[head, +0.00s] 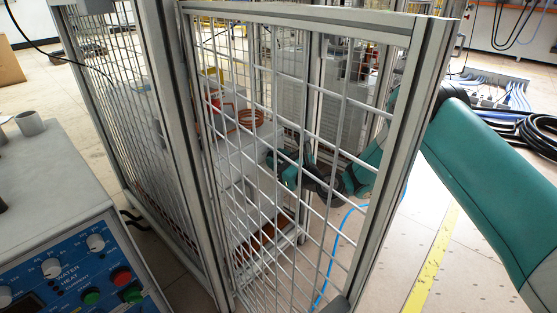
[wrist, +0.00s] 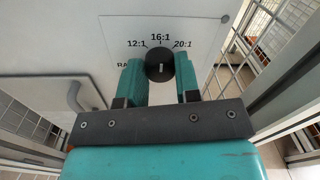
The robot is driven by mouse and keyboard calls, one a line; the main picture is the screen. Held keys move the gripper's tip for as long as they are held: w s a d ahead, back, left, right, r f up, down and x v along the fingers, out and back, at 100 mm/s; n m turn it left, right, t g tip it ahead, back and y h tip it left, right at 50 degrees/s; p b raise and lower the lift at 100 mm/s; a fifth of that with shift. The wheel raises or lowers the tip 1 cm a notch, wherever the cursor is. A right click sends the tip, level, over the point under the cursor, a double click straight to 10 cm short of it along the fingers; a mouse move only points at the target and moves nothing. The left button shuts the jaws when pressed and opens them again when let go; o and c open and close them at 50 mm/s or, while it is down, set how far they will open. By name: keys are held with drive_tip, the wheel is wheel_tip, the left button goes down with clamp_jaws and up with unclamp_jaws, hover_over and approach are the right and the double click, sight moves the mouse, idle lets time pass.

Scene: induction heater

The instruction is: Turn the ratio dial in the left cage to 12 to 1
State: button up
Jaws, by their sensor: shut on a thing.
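The ratio dial (wrist: 160,64) is a round black knob on a pale panel in the wrist view. Labels 12:1, 16:1 and 20:1 are printed around its upper side. A short white mark on the knob stands about upright, roughly in line with 16:1. My gripper (wrist: 160,73) has its teal fingers on the knob's left and right sides and is shut on it. In the head view my gripper (head: 277,163) shows behind the cage door's mesh, at a pale cabinet, and the dial cannot be made out there.
The cage's open mesh door (head: 300,130) stands between the head camera and my gripper. A handle (wrist: 76,97) sticks out left of the dial. Cage mesh (wrist: 270,45) is at right. A control console (head: 60,200) stands at front left.

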drive_tip(key=shift+n, duration=0.3)
drive_tip(key=n+p, duration=0.1)
drive_tip(key=n, duration=0.7)
drive_tip(key=shift+d+f, duration=0.1)
drive_tip(key=shift+f, duration=0.05)
drive_tip(key=shift+n, duration=0.3)
drive_tip(key=o, duration=0.9)
drive_tip(key=shift+y, duration=0.3)
